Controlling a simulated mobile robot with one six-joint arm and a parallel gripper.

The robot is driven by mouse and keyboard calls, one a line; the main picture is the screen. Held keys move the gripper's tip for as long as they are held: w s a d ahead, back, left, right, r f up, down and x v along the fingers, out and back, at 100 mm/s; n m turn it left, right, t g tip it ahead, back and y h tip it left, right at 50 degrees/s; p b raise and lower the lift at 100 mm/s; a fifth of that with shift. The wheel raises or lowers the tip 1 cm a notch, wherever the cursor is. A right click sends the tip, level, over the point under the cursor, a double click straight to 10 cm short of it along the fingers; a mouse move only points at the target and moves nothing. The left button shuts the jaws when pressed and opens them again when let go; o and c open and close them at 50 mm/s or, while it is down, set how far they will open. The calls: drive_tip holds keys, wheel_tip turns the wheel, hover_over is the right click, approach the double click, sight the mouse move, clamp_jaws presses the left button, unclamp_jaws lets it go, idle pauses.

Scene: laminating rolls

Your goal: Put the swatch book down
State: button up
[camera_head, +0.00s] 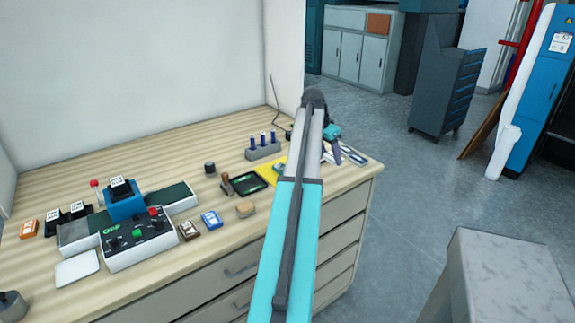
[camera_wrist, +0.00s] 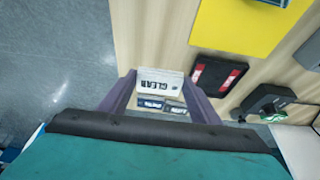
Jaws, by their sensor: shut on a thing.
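My gripper (camera_head: 333,152) is at the right end of the workbench, low over its top, with its purple fingers pointing down. In the wrist view my gripper (camera_wrist: 160,98) has its fingers on either side of a small white block labelled "CLEAR" (camera_wrist: 160,82), which I take to be the swatch book. It is shut on this piece. Blue-and-white labelled cards (camera_wrist: 160,106) show just below the block between the fingers. I cannot tell whether they belong to it. In the head view my arm and fingers hide most of the held piece, and its contact with the bench is unclear.
The workbench (camera_head: 140,168) ends close to the right of my gripper, with floor beyond. A yellow sheet (camera_wrist: 240,25) and a black-and-red item (camera_wrist: 217,80) lie near. A grey holder with blue pegs (camera_head: 263,149) stands to the left. A control box (camera_head: 138,240) is farther left.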

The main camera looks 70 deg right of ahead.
drive_tip(key=w+p, duration=0.1)
drive_tip(key=w, duration=0.3)
drive_tip(key=w+f+p, duration=0.1)
drive_tip(key=w, duration=0.4)
drive_tip(key=w+a+p, duration=0.1)
drive_tip(key=w, duration=0.3)
drive_tip(key=shift+w+f, duration=0.15)
drive_tip(key=shift+w, duration=0.25)
drive_tip(key=shift+w, duration=0.45)
drive_tip(key=shift+w+a+f+p, duration=0.1)
drive_tip(key=shift+w+f+p, duration=0.15)
drive_tip(key=shift+p, duration=0.15)
drive_tip(key=shift+f+p, duration=0.5)
drive_tip(key=shift+f, duration=1.1)
drive_tip(key=shift+f, duration=0.1)
drive_tip(key=o, duration=1.1)
